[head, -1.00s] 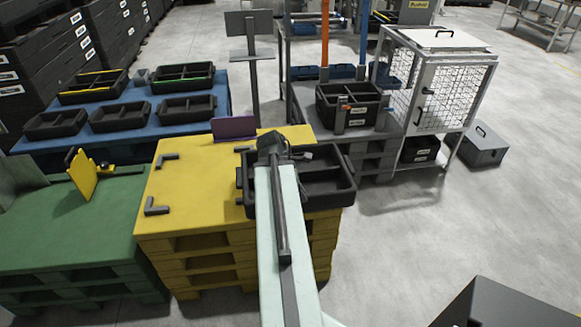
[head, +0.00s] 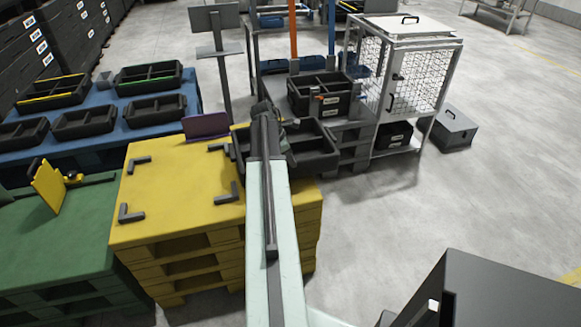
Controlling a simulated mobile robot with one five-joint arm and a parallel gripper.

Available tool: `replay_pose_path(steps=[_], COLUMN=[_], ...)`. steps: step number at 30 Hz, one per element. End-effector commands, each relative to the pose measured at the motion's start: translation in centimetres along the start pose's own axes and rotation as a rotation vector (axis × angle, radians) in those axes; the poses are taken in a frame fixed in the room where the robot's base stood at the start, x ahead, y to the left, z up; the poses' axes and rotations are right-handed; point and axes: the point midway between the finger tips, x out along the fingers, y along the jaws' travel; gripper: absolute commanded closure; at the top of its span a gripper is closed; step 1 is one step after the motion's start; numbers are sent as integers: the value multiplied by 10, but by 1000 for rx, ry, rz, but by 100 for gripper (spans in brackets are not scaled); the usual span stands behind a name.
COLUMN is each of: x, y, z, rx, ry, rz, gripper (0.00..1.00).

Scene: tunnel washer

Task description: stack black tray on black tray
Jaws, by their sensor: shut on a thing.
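My gripper (head: 278,122) is shut on a black tray (head: 312,158) with dividers, at the far end of my arm. Another black divided tray (head: 322,108) stands on the grey pallet (head: 345,140) beyond, between small upright guides. It looks deep; I cannot tell whether it is one tray or several stacked. More black trays (head: 86,122) lie on the blue pallet (head: 105,142) at the left.
A wire-mesh cage (head: 415,85) stands right of the grey pallet, with a grey box (head: 453,130) on the floor beside it. Black corner brackets (head: 130,213) sit on the bare yellow top. A green pallet (head: 60,240) is at left. The floor at right is open.

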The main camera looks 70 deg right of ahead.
Motion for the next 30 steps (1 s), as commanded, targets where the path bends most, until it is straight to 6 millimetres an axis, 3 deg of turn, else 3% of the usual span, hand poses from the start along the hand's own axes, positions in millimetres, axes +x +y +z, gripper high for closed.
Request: replay_pose_path(steps=[3,6,16,17,18,19,30], x=[25,38,38,37,36,36,34], y=[-2,-4,-4,-4,-4,-4,-5], z=[-4,-5,-3,-3,-2,-2,0], rx=[9,14,16,16,16,16,17], ry=[-1,-1,-1,0,0,0,-1], rz=[-3,-5,-6,-7,-7,-7,-7], gripper=[100,100,100,75,63,58,58])
